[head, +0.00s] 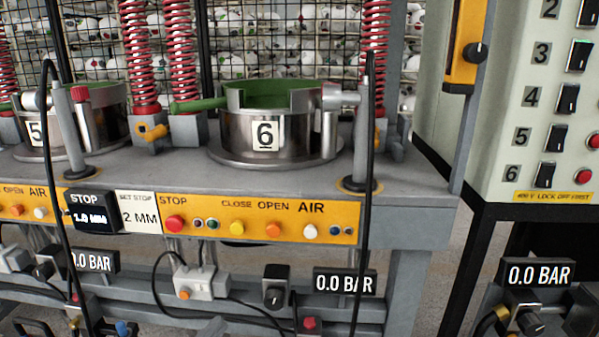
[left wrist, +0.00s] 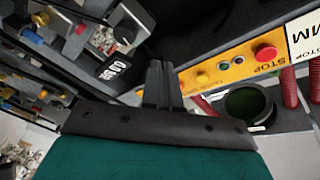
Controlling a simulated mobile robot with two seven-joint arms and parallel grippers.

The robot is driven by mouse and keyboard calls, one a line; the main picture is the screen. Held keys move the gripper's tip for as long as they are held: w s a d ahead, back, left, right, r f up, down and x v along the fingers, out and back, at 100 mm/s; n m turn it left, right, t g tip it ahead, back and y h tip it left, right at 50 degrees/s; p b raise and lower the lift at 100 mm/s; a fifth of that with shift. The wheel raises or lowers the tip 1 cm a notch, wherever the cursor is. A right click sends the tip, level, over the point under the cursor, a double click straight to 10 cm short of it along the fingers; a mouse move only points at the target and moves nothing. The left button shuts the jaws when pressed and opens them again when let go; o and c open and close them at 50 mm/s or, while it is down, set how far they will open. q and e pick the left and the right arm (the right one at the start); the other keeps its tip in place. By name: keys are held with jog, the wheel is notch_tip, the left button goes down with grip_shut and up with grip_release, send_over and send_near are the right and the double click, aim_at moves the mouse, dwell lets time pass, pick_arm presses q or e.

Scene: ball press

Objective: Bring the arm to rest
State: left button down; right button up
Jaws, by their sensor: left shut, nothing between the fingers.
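My left gripper (left wrist: 160,88) shows in the left wrist view, its two dark fingers pressed together with nothing between them. The fingers point toward the front of the press, below the orange button panel (left wrist: 222,72). Whether they touch anything cannot be told; they look apart from the panel. In the head view I make out no gripper. My right gripper is in neither view. Press station 6 (head: 266,137) stands in the head view, a steel pot with a green inside. The green-lined pot (left wrist: 248,104) also shows in the left wrist view.
The head view shows the orange button panel (head: 262,217), a 0.0 BAR display (head: 345,282) and black cables (head: 366,190) hanging in front. A pale switch cabinet (head: 515,115) stands at the right. Red springs (head: 180,45) and pot 5 (head: 100,112) are at the back left.

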pick_arm(q)
jog(key=s+d+f+n+g+y, duration=0.1)
jog(key=s+f+n+g+y, duration=0.35)
jog(key=s+f+n, duration=0.75)
notch_tip(320, 180, up, 10)
jog(key=a+g+p, duration=0.2)
jog(key=p, duration=1.4)
jog(key=shift+s+a+f, duration=0.15)
jog(key=shift+s+a, duration=0.1)
jog(key=shift+s, duration=0.15)
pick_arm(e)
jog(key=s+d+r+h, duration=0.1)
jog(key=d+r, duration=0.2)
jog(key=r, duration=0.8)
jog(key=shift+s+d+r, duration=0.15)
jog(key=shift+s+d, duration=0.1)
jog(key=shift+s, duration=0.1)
pick_arm(q)
jog(key=shift+d+h, duration=0.1)
jog(key=shift+h, duration=0.15)
